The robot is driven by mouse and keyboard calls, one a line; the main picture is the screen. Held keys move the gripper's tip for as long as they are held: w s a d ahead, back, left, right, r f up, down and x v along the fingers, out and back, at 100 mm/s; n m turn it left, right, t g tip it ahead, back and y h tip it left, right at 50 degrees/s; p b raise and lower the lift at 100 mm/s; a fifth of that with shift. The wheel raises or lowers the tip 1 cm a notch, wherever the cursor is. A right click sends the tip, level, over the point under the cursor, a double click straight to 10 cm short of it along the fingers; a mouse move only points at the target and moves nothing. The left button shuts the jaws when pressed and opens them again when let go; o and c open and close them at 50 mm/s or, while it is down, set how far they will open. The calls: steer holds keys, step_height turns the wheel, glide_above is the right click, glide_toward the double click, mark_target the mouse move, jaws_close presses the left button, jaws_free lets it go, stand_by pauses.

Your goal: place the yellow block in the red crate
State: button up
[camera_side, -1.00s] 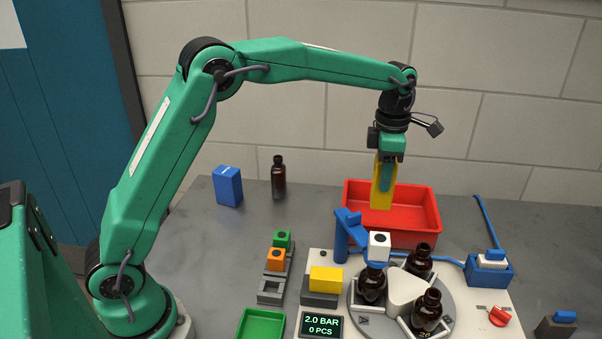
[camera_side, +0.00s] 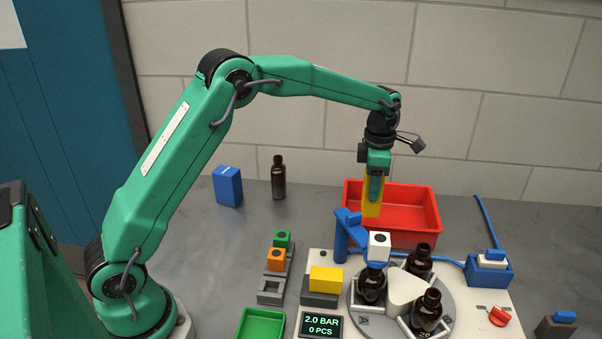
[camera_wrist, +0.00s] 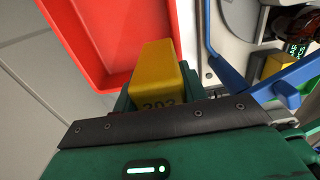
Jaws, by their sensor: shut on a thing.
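My gripper (camera_side: 374,187) is shut on the yellow block (camera_side: 371,207), which hangs upright between the fingers. In the side view the block overlaps the left part of the red crate (camera_side: 412,238); its exact height over the crate is hard to tell. In the wrist view the yellow block (camera_wrist: 158,75) juts from my gripper (camera_wrist: 150,95), with dark digits on its near face. The red crate (camera_wrist: 95,75) lies beside and beyond it to the left there, and its visible inside is empty.
A blue post fixture (camera_side: 341,235) stands just in front of the crate's left end. Another yellow piece (camera_side: 326,280) sits on a grey stand. A blue box (camera_side: 228,187) and an amber bottle (camera_side: 279,178) stand at the back left.

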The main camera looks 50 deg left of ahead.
steer(key=w+a+f, duration=0.3)
steer(key=a+f, duration=0.1)
steer(key=a, duration=0.2)
steer(key=shift+w, duration=0.1)
steer(key=shift+f, duration=1.95)
steer(key=shift+f, duration=0.15)
steer(key=o, duration=1.1)
steer(key=shift+c, duration=0.2)
step_height(320, 180, up, 12)
